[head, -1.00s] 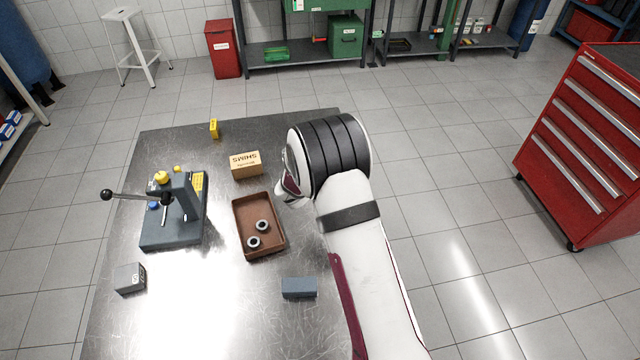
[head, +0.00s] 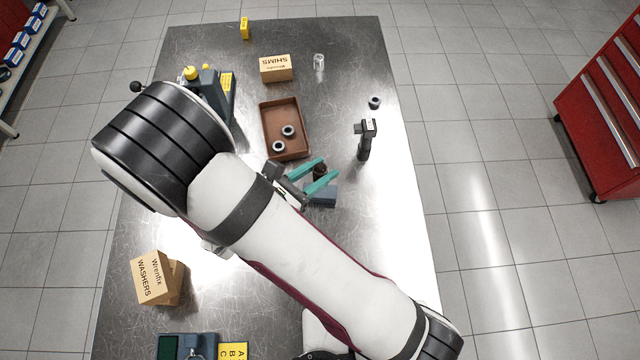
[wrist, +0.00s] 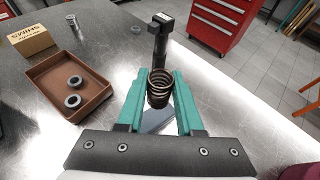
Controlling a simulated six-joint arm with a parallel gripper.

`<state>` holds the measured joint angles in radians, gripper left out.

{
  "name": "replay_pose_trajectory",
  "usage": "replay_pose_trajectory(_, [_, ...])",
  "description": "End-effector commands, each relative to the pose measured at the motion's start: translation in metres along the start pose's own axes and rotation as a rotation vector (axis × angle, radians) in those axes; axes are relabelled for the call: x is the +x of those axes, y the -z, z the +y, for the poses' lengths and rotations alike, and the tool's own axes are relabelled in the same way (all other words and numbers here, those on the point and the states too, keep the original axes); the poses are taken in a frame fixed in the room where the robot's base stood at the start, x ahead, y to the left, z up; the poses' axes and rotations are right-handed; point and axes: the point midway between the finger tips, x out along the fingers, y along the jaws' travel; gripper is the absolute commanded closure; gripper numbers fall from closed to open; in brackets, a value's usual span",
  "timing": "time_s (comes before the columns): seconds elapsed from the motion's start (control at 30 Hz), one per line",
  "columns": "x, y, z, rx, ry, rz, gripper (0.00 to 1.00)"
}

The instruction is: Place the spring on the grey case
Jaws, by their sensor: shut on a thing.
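My gripper (head: 328,168) has two teal fingers shut on a dark coil spring (head: 319,171). In the wrist view the spring (wrist: 159,88) stands roughly upright between the fingertips, with its upper coils showing. The grey case, a small blue-grey block (head: 323,196), lies on the table below the gripper and is partly hidden by it. The spring looks held above the case; I cannot tell how large the gap is.
A brown tray (head: 266,129) with two rings lies beside the gripper. A black upright tool (head: 366,139) stands beyond the case, near a loose ring (head: 375,102).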

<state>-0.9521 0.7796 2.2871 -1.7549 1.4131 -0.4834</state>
Motion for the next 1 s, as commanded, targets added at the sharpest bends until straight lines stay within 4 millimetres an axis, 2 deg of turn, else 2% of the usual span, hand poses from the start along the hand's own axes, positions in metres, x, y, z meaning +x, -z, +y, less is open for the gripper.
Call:
replay_pose_trajectory(0.23, [0.019,0.044,0.0,-0.002,0.001,0.0,1.0])
replay_pose_trajectory(0.6, [0.021,0.05,0.001,0.001,0.0,0.001,1.0])
replay_pose_trajectory(0.63, [0.021,0.05,0.001,0.001,-0.001,0.001,0.61])
replay_pose_trajectory(0.7, [0.021,0.05,0.001,0.001,-0.001,0.002,0.49])
replay_pose_trajectory(0.8, [0.021,0.05,0.001,0.001,-0.001,0.001,0.35])
replay_pose_trajectory(1.0, [0.021,0.05,0.001,0.001,-0.001,0.001,0.35])
